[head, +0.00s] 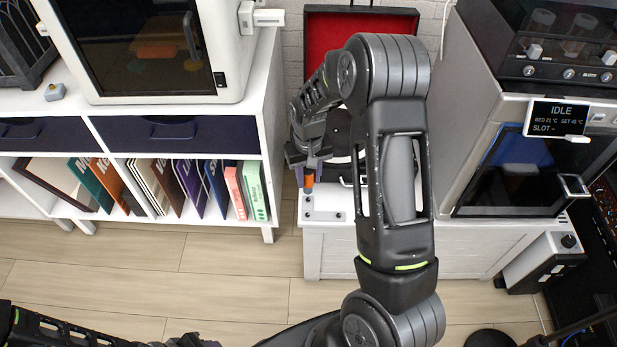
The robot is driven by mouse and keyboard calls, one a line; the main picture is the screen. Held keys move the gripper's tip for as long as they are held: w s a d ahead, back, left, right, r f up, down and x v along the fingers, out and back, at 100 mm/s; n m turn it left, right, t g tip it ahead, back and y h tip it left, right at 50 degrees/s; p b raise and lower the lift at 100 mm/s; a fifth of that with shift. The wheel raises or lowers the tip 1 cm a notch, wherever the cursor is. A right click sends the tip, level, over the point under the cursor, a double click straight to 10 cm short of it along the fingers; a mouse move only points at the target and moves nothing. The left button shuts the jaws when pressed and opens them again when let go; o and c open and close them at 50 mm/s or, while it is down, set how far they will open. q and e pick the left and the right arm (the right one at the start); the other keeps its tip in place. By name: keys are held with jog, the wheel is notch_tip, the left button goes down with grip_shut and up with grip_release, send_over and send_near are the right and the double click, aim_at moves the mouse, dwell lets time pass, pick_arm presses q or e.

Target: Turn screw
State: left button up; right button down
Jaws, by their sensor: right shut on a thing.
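My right gripper (309,166) is shut on an orange-handled tool (308,182), which looks like a screwdriver and points down. The tool is above the back left part of a white plate (325,216) on a low white cabinet. Small dark screw heads show on the plate. Whether the tool's tip touches a screw is hidden. My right forearm covers the area just right of the plate. My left gripper (192,341) is low at the bottom edge, partly cut off, and its jaws cannot be made out.
A red-lined open case (345,28) stands behind my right arm. A grey machine with an "IDLE" display (560,118) is at the right. A white shelf (268,105) with books and a white-framed machine (218,50) is at the left. The wooden floor (230,265) in front is clear.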

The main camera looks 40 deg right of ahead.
jog(key=shift+r+p, duration=0.4)
jog(key=shift+r, duration=0.45)
